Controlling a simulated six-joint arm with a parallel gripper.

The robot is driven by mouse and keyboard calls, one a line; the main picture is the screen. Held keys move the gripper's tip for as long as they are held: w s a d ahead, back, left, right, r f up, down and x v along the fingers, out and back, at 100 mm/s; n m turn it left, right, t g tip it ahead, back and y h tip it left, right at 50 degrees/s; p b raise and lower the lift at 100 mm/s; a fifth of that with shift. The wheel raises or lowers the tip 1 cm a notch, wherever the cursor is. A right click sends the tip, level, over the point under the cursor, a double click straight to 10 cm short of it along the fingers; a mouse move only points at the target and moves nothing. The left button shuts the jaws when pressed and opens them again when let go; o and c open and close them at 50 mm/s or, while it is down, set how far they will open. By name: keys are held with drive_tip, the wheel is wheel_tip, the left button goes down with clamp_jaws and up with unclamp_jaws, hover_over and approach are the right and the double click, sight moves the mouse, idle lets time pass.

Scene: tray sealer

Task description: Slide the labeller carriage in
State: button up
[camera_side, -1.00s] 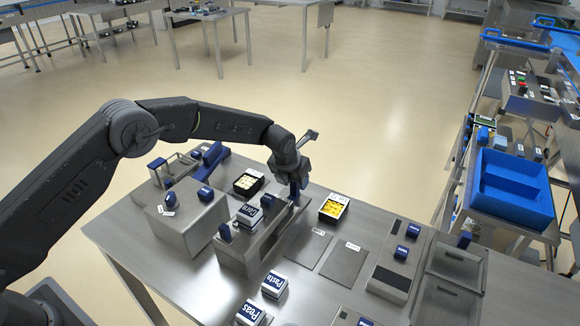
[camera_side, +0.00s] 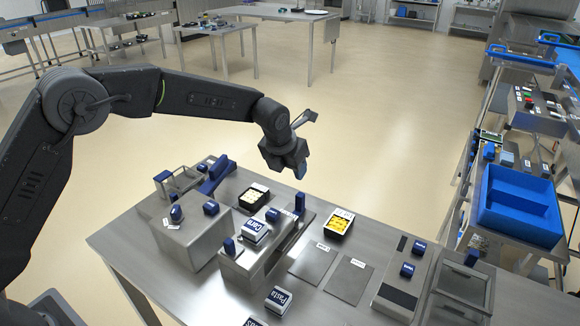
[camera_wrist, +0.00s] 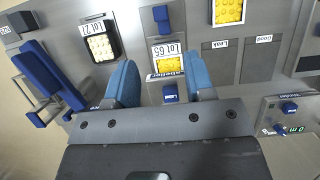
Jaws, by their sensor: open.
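The labeller (camera_side: 240,265) is a long steel housing at the middle of the table in the side view, with a plate reading "Labeller" in the wrist view (camera_wrist: 170,76). A blue post (camera_side: 300,204) stands at its far end, and another (camera_side: 229,246) at its near end. A white-and-blue block (camera_side: 255,229) sits on it. In the wrist view, a yellow-filled tray marked Lot 65 (camera_wrist: 168,64) lies at the labeller. My gripper (camera_side: 300,172) is open and empty, raised above the labeller's far end. A blue knob (camera_wrist: 169,93) shows between its fingers. How far the carriage is in, I cannot tell.
A tray with pale pieces (camera_side: 253,197) stands left of the labeller and a yellow-filled tray (camera_side: 339,223) to its right. Two flat grey mats (camera_side: 349,280) lie to the right. A blue lever (camera_side: 216,176) stands at the left. The space around my raised gripper is clear.

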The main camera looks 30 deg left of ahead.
drive_tip(key=n+g+h, duration=0.4)
drive_tip(key=n, duration=1.4)
approach(300, 194)
drive_tip(key=x, duration=1)
drive_tip(key=shift+d+f, duration=0.1)
drive_tip(key=shift+f, duration=0.1)
clamp_jaws()
